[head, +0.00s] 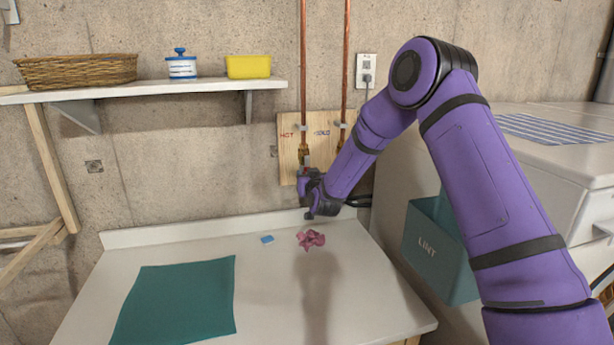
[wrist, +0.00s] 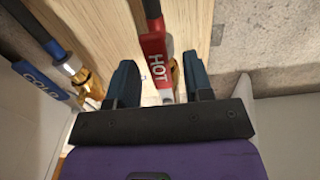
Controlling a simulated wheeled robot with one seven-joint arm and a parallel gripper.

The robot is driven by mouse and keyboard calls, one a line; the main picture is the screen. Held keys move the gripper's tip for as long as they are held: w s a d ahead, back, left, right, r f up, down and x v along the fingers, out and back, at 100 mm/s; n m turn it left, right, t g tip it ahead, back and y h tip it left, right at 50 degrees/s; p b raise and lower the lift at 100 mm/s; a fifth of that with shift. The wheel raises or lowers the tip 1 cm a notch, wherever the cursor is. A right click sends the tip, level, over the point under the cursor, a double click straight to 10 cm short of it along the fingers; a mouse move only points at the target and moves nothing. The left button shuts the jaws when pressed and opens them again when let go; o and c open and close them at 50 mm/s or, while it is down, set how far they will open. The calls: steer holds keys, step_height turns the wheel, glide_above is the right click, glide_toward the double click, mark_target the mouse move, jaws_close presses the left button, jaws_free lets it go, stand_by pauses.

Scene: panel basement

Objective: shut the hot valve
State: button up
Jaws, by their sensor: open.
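The hot valve's red lever (wrist: 153,55), lettered HOT, lies between the two fingers of my gripper (wrist: 160,80) in the wrist view. The gripper is open, with a gap visible on each side of the lever. Some of the brass valve body (wrist: 174,72) shows beside the lever. The blue COLD lever (wrist: 42,82) and its brass fitting (wrist: 85,80) are to the left, outside the fingers. In the head view my gripper (head: 309,186) is in front of the wooden board (head: 287,165) below the hot copper pipe (head: 303,70) and hides most of the hot valve.
Below is a white counter (head: 190,250) with a teal mat (head: 175,300), a crumpled pink cloth (head: 311,239) and a blue sponge (head: 267,239). A shelf (head: 210,90) is at left. A teal lint bin (head: 435,250) hangs at right. An outlet (head: 366,72) is beside the pipes.

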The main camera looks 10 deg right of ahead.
steer(key=shift+w, duration=0.75)
steer(key=shift+c, duration=0.5)
jaws_close()
steer(key=shift+a, duration=0.1)
steer(key=a+r+m, duration=0.5)
steer(key=m, duration=1.3)
steer(key=shift+r, duration=0.15)
